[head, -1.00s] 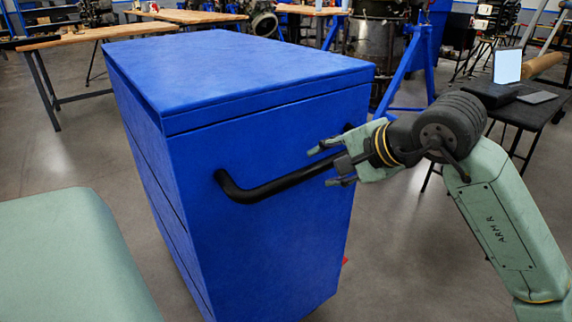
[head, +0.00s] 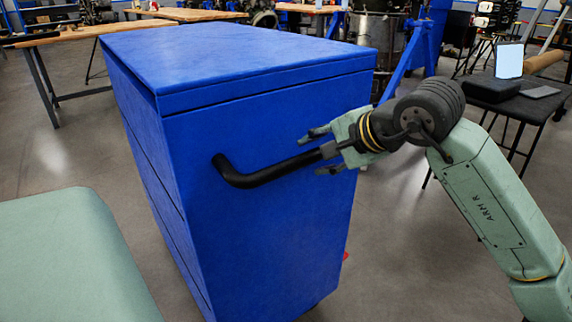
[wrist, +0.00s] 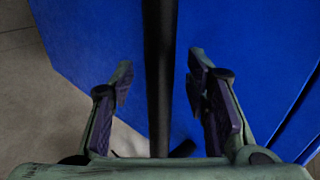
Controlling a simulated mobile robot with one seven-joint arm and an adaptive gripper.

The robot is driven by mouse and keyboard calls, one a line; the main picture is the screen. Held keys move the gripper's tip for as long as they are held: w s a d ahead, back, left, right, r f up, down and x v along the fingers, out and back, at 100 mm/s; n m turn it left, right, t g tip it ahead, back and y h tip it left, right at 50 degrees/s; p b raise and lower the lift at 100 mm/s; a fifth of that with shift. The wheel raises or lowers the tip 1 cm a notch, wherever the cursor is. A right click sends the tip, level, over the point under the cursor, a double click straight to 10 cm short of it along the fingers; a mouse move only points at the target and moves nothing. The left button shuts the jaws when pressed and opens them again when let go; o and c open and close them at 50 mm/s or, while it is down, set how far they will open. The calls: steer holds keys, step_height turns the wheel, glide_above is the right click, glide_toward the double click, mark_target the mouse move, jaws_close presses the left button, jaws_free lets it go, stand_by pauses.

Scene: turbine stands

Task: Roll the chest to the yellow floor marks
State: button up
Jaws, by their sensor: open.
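The blue chest (head: 265,210) stands upright on the floor in the middle of the head view, with a flat lid and a black bar handle (head: 272,173) on its near face. My gripper (head: 318,152) is at the right part of the handle, with its fingers open. In the wrist view the handle (wrist: 159,70) runs between the two spread fingers of my gripper (wrist: 160,88), with a gap on both sides. The blue chest face (wrist: 85,45) lies behind it. The yellow floor marks are not in view.
A wooden-topped bench (head: 90,32) is at the back left, and a blue stand (head: 405,60) is behind the chest. Grey floor is open at the left and right of the chest.

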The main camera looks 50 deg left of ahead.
steer(key=shift+b, duration=0.3)
stand_by(0.5)
steer(key=shift+c, duration=0.5)
jaws_close()
stand_by(0.5)
